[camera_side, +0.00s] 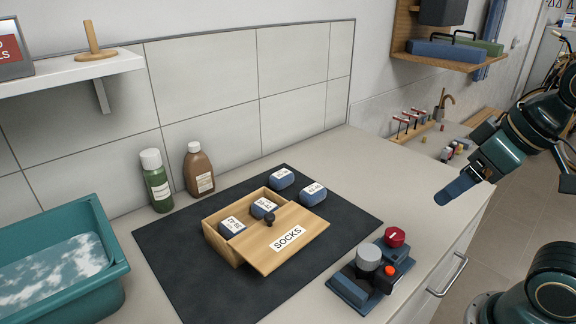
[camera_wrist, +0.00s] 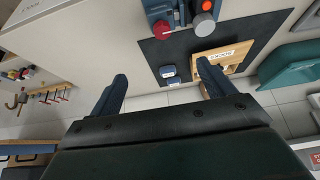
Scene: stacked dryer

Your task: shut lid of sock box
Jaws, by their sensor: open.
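The wooden sock box (camera_side: 222,247) sits on a dark mat on the counter. Its flat lid (camera_side: 289,238), labelled SOCKS and with a dark knob (camera_side: 269,220), lies askew toward the front right, leaving the back left part of the box open. Two blue labelled sock bundles (camera_side: 232,227) show in that opening. My gripper (camera_side: 456,190) is in the air at the right, away from the box. In the wrist view my gripper (camera_wrist: 160,84) has its fingers apart with nothing between them. The lid (camera_wrist: 222,57) shows there partly behind the right finger.
Two blue bundles (camera_side: 313,193) lie on the dark mat (camera_side: 180,275) behind the box. A device with a red knob and grey cylinder (camera_side: 369,257) stands front right. Two bottles (camera_side: 199,170) stand by the wall. A teal basin (camera_side: 110,275) is at the left.

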